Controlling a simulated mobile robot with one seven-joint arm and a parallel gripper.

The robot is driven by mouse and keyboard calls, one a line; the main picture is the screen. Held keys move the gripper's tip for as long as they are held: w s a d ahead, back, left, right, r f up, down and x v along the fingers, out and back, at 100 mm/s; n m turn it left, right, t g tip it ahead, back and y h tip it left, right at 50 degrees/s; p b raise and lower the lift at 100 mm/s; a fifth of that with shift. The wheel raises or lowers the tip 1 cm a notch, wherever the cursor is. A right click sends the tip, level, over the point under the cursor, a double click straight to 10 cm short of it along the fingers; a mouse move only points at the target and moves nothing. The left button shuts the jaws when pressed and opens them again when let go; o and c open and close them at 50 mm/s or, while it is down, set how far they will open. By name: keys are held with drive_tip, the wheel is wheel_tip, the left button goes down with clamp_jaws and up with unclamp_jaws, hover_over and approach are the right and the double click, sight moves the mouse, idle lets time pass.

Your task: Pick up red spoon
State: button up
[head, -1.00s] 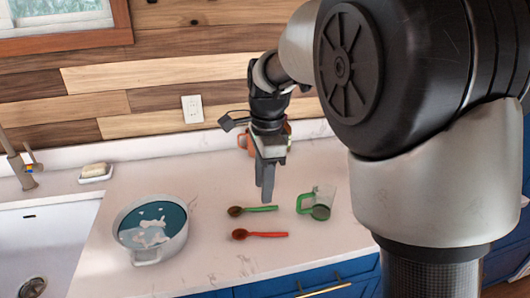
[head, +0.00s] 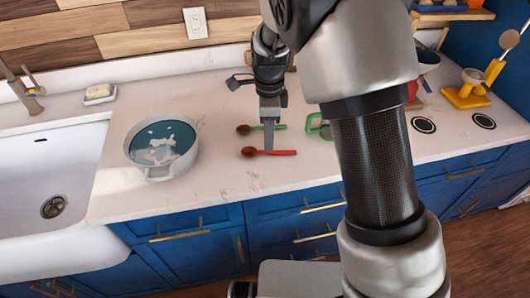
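The red spoon (head: 284,153) lies on the pale counter, its dark bowl at the left and its red handle pointing right. My gripper (head: 268,147) points down at the spoon, its fingertips overlapping the spoon in the picture where the bowl meets the handle. I cannot tell whether the fingers touch the spoon or hang above it. The fingers are seen nearly edge-on, so their gap does not show.
A green-handled spoon (head: 246,129) lies just behind, partly hidden by my fingers. A green-handled cup (head: 318,126) is to the right, mostly covered by my arm. A pot (head: 158,172) of teal liquid stands left, beside the sink (head: 85,165). Counter (head: 215,185) between pot and spoon is clear.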

sight(269, 153)
wheel_tip(269, 153, down, 5)
drive_tip(key=shift+a+f, duration=0.15)
clamp_jaws()
